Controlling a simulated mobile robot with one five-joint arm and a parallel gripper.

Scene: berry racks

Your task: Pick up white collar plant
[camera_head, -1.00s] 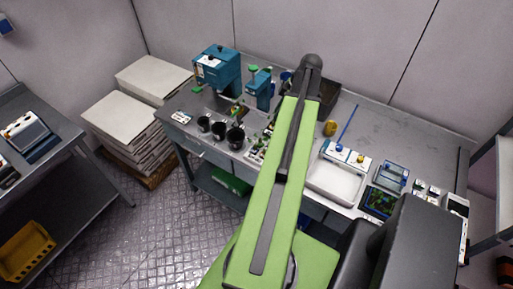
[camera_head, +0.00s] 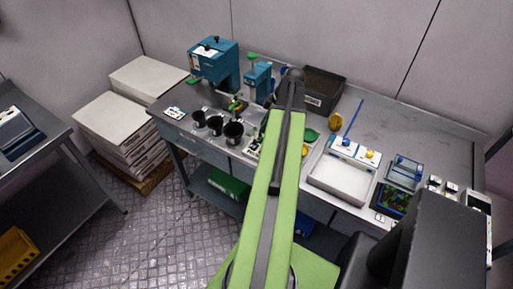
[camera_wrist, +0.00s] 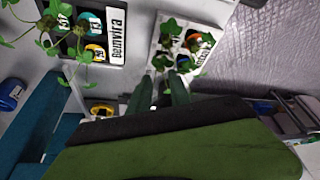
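In the wrist view, my gripper (camera_wrist: 161,82) shows as two dark green fingers with a gap between them, and I see nothing held. Just beyond the fingertips is a pale tray (camera_wrist: 157,45) with small leafy plants (camera_wrist: 170,27) in it. Their leaves hang close to the fingertips; I cannot tell if they touch. A second tray (camera_wrist: 114,45), marked "Bemvira", holds plants with numbered teal and orange tags. I cannot make out for sure which plant has the white collar. In the head view my arm hides the gripper and most of the plants.
Black pots (camera_head: 233,131) stand on the bench left of my arm, with teal machines (camera_head: 214,62) behind. A dark bin (camera_head: 325,101) stands at the back. A white tray (camera_head: 341,177) and small devices are on the right. The bench's back right is clear.

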